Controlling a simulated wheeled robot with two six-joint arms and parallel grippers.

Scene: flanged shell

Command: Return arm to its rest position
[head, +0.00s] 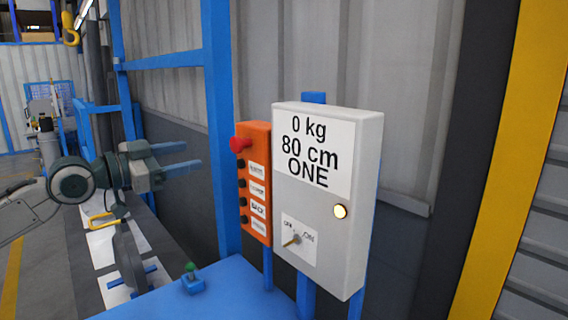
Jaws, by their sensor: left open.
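My left gripper (182,158) comes in from the left at mid-height. Its two blue fingers are apart and point right, with nothing between them. It is to the left of the orange button box (256,182), apart from it. My right gripper is out of view.
The orange box has a red knob (240,145) and several black buttons. A white control box (328,190) reads "0 kg 80 cm ONE", with a rotary switch (292,241) and a lit lamp (340,211). A blue post (219,120) stands behind my gripper. A small joystick (192,280) sits below.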

